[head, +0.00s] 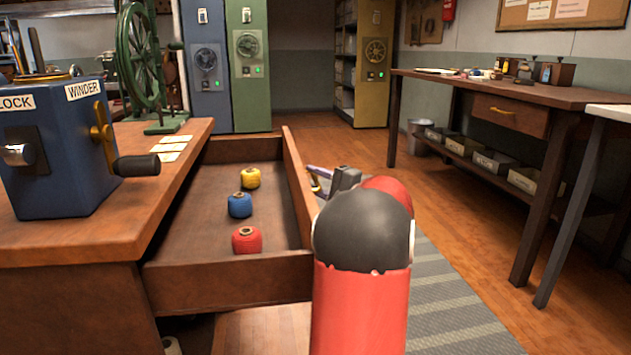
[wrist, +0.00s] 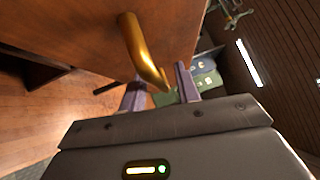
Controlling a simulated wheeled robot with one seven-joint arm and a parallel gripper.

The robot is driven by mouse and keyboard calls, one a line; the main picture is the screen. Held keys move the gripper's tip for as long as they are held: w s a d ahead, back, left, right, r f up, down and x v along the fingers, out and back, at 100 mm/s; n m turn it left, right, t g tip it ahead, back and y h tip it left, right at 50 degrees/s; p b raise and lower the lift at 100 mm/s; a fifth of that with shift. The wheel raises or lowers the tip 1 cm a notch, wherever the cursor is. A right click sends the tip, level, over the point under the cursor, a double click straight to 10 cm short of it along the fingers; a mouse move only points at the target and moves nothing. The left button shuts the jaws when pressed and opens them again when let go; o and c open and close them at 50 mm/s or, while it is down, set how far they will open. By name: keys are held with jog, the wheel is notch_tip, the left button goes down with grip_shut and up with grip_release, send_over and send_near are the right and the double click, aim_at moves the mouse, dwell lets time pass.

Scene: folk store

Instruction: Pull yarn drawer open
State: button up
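The yarn drawer (head: 225,282) is pulled well out of the wooden counter, its inside showing. My gripper (wrist: 160,85) is beside this face, fingers apart. The handle's near end shows in the gap between the fingers; I cannot tell whether they touch it. My red and black arm covers part of the head view.
A blue winder box (head: 50,160) with a crank stands on the counter (head: 120,232) at left. A workbench (head: 490,88) with a closed drawer stands at right. Open wooden floor (head: 350,138) and a grey striped mat (head: 450,305) lie between.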

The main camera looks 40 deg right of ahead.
jog(key=v, duration=0.7)
jog(key=shift+s, duration=0.4)
jog(key=shift+f, duration=0.1)
